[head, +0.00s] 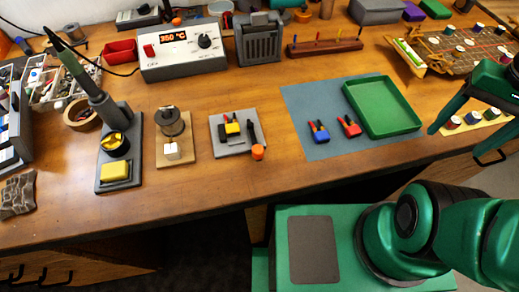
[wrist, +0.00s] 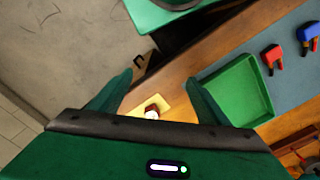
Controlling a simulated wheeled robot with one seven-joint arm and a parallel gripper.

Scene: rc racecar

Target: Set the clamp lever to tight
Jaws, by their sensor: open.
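A small grey clamp fixture (head: 222,143) stands on the bench, left of the blue mat. A yellow connector with red and dark prongs (head: 232,128) sits in it. A dark lever with an orange knob (head: 258,152) is at the fixture's right side, its knob toward the bench's front edge. Whether the lever presses on anything is too small to tell. My gripper (head: 458,145) is at the far right, well away from the clamp. In the wrist view my gripper (wrist: 160,92) is open and empty, its fingers spread. The clamp is not seen in that view.
A green tray (head: 383,107), a blue connector (head: 318,132) and a red connector (head: 349,126) lie on the blue mat (head: 308,98). A spool stand (head: 172,140) and soldering iron stand (head: 118,150) are left of the clamp. Bare wood lies in front of it.

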